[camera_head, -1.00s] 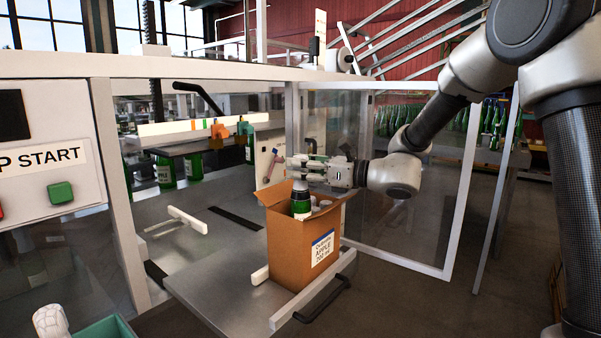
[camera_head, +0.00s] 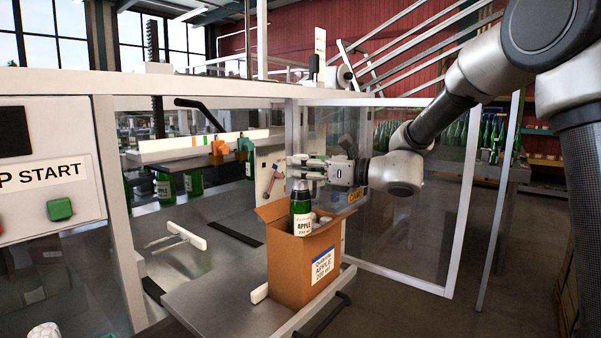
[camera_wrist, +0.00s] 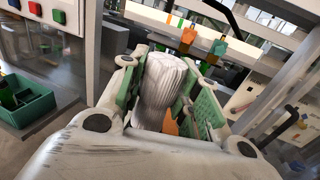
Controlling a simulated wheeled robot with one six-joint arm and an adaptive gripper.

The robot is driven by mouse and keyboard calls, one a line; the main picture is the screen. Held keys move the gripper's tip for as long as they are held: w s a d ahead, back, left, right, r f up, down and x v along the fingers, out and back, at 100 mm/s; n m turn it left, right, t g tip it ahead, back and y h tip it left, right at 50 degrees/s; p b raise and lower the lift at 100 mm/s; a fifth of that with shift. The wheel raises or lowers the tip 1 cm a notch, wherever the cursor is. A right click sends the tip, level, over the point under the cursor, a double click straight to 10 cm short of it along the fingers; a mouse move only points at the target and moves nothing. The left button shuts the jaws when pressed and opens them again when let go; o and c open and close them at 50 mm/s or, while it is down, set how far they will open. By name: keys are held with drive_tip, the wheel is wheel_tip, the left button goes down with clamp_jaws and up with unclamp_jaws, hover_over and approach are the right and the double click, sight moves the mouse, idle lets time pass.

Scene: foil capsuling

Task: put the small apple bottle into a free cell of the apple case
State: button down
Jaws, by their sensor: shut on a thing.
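The small apple bottle (camera_head: 301,208) is green with a white APPLE label and a grey top. It is upright in the head view, its lower part hidden behind the front wall of the apple case. The apple case (camera_head: 292,265) is an open brown carton with a blue-and-white label. My gripper (camera_head: 298,172) is above the case, shut on the bottle's top. In the wrist view a pale, ridged top (camera_wrist: 163,88) lies between the green finger pads. Pale tops of other bottles (camera_head: 322,217) show inside the case at the right. The cells are mostly hidden.
The case stands on a grey metal table (camera_head: 215,295) with low white rails. A clear panel in a white frame (camera_head: 395,220) stands behind and right. Green bottles (camera_head: 166,187) stand inside the machine at left. A green bin (camera_wrist: 28,105) shows in the wrist view.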

sight(310, 203)
drive_tip(key=shift+r, duration=1.4)
drive_tip(key=shift+f, duration=5.75)
drive_tip(key=c, duration=1)
unclamp_jaws()
drive_tip(key=shift+f, duration=0.1)
drive_tip(key=shift+o, duration=0.2)
drive_tip(key=v, duration=1.2)
